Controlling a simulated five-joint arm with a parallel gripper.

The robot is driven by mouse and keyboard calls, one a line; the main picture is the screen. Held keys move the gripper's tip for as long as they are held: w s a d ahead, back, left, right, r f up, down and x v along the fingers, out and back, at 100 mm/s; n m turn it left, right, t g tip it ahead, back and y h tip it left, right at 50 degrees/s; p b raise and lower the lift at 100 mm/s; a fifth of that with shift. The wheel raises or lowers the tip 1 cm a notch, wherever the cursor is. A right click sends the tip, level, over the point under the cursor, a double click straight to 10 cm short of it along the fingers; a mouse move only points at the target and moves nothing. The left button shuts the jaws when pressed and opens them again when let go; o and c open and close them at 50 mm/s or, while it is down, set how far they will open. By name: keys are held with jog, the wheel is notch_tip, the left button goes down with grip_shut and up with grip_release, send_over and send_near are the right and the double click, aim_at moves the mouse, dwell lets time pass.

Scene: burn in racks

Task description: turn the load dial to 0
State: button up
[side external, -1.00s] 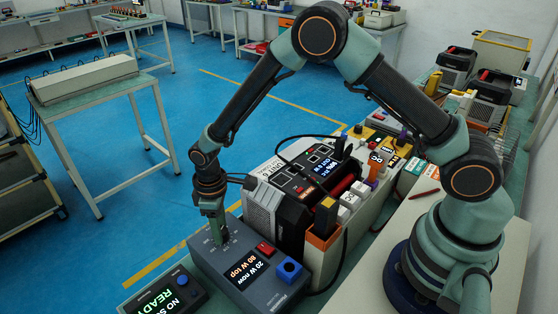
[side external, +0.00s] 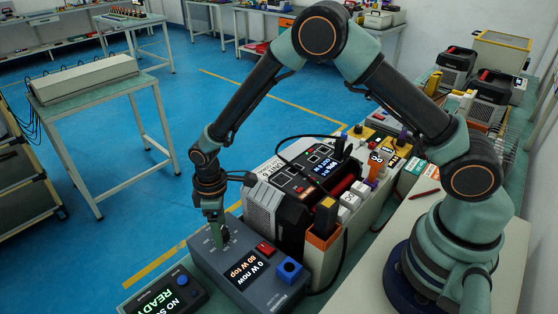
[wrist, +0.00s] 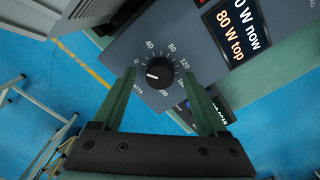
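The load dial (wrist: 160,74) is a round black knob with a white pointer line, on a grey-blue load box (side external: 212,262). In the wrist view its pointer aims left, close to the 0 mark of the printed scale. The box's screen (wrist: 236,28) reads "0 W now" and "80 W top"; it also shows in the side external view (side external: 246,270). My gripper (wrist: 159,76) is over the dial with one green finger on each side. The fingers are apart, with a visible gap to the knob on both sides. In the side external view my gripper hides the dial.
A red switch (side external: 265,249) and a blue knob (side external: 289,270) sit on the same box. A small display unit (side external: 165,293) reading "READY" stands at the left. A black-and-grey rack unit (side external: 283,205) with a cable stands close behind the box, right of my gripper.

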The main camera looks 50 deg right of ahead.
jog(key=shift+r, duration=0.1)
notch_tip(320, 180, up, 12)
dwell(0.6)
jog(key=s+d+r+m+t, duration=0.3)
jog(key=s+d+r+m, duration=0.1)
jog(key=d+r, duration=0.6)
jog(key=s+d+r+m+t, duration=0.2)
jog(key=s+d+r+m, duration=0.3)
jog(key=s, duration=0.4)
jog(key=shift+s+d+r+t, duration=0.3)
jog(key=shift+s+d+r, duration=0.1)
jog(key=shift+d, duration=0.5)
